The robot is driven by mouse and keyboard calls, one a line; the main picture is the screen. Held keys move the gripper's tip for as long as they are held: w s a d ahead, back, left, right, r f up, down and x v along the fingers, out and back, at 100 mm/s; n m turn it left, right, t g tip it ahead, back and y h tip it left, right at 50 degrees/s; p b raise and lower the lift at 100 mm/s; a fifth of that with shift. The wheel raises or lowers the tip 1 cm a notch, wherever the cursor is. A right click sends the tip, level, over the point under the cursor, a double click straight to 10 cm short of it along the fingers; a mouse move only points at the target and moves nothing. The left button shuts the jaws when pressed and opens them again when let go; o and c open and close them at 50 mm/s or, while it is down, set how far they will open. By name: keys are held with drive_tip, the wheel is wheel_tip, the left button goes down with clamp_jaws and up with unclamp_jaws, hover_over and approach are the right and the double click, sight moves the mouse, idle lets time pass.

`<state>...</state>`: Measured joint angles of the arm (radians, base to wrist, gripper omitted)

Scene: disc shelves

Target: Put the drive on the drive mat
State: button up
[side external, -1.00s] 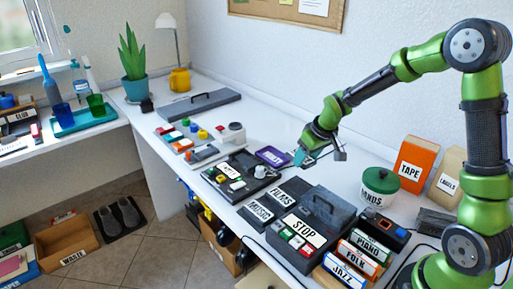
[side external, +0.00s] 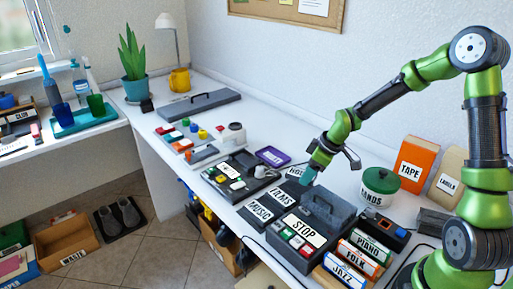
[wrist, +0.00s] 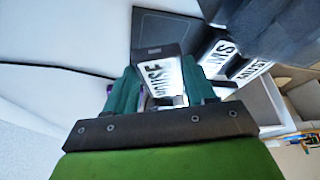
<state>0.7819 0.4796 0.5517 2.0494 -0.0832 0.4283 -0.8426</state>
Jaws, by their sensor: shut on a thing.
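My gripper (side external: 307,177) is low over the right part of the white desk, pointing down. In the wrist view its teal fingers (wrist: 160,88) are shut on the drive (wrist: 155,72), a dark block with a white label that seems to read HOUSE. The drive's label also shows in the side view (side external: 296,172), beside the fingers. The dark drive mat (wrist: 165,28) shows bare beyond the drive, with flat dark blocks labelled FILMS (side external: 271,197) and MUSIC (side external: 259,211) beside that bare part. I cannot tell whether the drive touches the mat.
A dark case labelled STOP (side external: 303,230) stands close in front of my gripper. A green tin (side external: 379,193) is to its right. A purple tray (side external: 272,156) and a dark panel with a white knob (side external: 260,171) lie to the left.

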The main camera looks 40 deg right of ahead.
drive_tip(key=shift+f, duration=1.9)
drive_tip(key=shift+f, duration=0.15)
drive_tip(key=o, duration=1.1)
drive_tip(key=shift+o, duration=0.2)
drive_tip(key=v, duration=1.2)
drive_tip(key=s+a+r+m+t, duration=0.3)
drive_tip(key=s+a+r+m, duration=0.5)
drive_tip(key=s+a+r, duration=0.4)
drive_tip(key=shift+s+a+r+m, duration=0.3)
drive_tip(key=shift+s+a, duration=0.45)
drive_tip(key=shift+s, duration=0.35)
